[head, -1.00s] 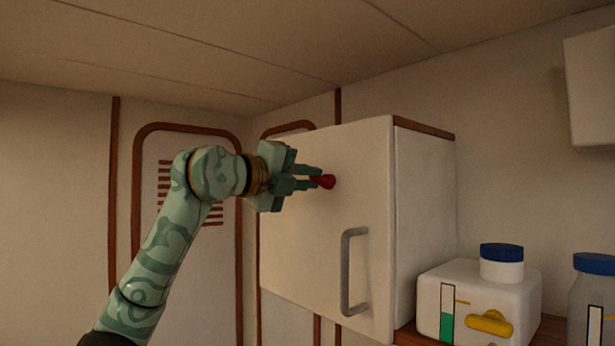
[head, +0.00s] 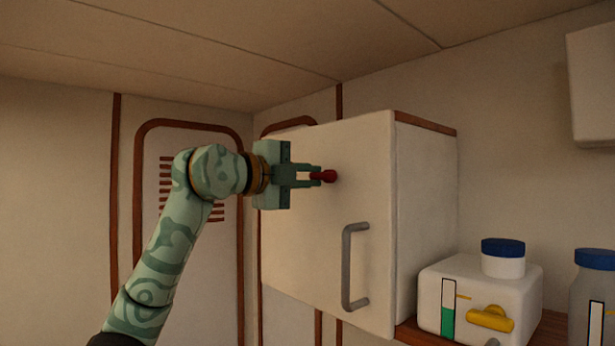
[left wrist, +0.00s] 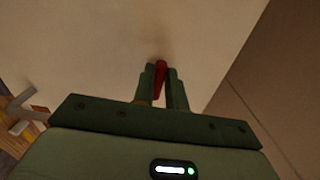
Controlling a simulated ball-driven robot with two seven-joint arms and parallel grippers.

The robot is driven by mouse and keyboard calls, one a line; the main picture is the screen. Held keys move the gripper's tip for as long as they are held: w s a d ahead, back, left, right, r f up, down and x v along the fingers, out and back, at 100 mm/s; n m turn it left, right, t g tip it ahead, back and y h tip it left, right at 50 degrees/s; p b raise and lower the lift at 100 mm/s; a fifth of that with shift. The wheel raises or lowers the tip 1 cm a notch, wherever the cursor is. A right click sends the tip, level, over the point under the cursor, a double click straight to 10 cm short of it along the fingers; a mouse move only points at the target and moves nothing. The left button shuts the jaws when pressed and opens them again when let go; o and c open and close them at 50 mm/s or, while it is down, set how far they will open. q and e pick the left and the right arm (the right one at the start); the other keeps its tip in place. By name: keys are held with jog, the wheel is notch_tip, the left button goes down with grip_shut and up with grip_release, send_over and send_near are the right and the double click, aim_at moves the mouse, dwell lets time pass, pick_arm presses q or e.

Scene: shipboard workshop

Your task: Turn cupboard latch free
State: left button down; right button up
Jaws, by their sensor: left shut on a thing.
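The white cupboard (head: 300,240) hangs on the wall with its door closed. Its red latch (head: 329,176) sticks out from the upper part of the door. My left gripper (head: 314,177) is shut on the latch, with its fingers pointing at the door. In the left wrist view the red latch (left wrist: 160,76) lies between the two green fingers (left wrist: 161,88). The fingers hide part of the latch. A grey bar handle (head: 347,266) is on the door below the latch. My right gripper is not in view.
A white canister (head: 475,295) with a blue lid and a blue-lidded jar (head: 592,300) stand on a wooden shelf (head: 555,333) at the lower right. Another white cabinet (head: 597,85) hangs at the upper right. The space left of the cupboard is free.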

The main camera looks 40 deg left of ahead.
pick_arm(q)
jog(key=c, duration=1.4)
grip_release()
jog(key=shift+c, duration=0.2)
jog(key=shift+s, duration=0.1)
jog(key=s+a+b, duration=0.1)
jog(key=s+b, duration=0.3)
jog(key=s, duration=1.2)
jog(key=shift+a, duration=0.25)
